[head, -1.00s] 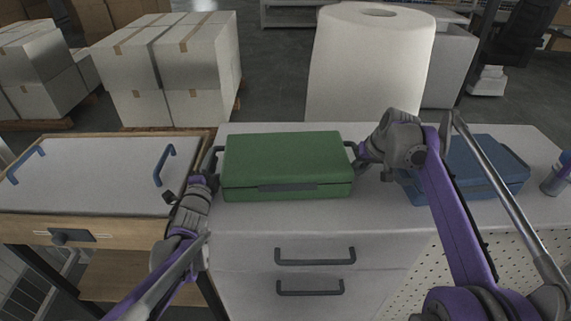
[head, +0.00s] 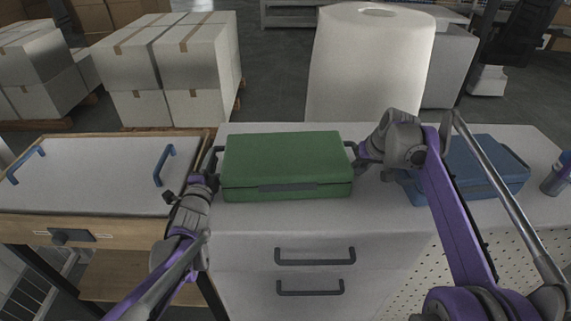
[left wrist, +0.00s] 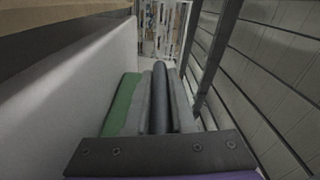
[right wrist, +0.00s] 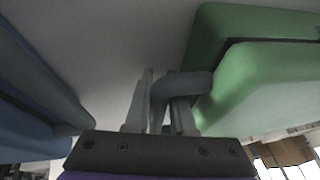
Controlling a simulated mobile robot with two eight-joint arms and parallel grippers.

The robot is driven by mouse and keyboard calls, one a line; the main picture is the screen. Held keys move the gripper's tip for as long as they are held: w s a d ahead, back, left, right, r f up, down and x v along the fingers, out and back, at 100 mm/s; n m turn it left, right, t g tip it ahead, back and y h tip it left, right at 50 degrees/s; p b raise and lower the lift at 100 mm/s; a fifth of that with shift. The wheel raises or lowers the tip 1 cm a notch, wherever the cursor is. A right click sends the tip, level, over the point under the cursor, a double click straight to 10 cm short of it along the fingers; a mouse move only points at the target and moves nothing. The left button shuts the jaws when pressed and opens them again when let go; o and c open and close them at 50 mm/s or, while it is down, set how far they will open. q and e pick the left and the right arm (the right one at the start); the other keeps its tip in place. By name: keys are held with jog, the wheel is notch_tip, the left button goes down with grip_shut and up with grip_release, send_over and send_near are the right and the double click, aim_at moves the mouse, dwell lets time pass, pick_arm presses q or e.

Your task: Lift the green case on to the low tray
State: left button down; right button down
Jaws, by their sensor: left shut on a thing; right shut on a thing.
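The green case (head: 287,160) sits on the white counter, closed, with a dark latch on its front and a handle at each end. My left gripper (head: 213,164) is shut on its left handle; in the left wrist view the dark handle bar (left wrist: 159,98) lies between the fingers, beside the green side (left wrist: 121,105). My right gripper (head: 357,156) is shut on the right handle, and the grey handle (right wrist: 190,86) shows between its fingers in the right wrist view. The low tray (head: 90,172), white with two blue handles, lies on the wooden table at the left.
A blue case (head: 485,165) stands on the counter (head: 385,222) at the right, partly behind my right arm. A small bottle (head: 557,176) is at the right edge. A large white roll (head: 368,65) stands behind the counter. The counter's drawers have dark handles. The tray's surface is clear.

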pick_arm(q)
jog(key=shift+r, duration=0.15)
pick_arm(e)
jog(key=shift+r, duration=0.25)
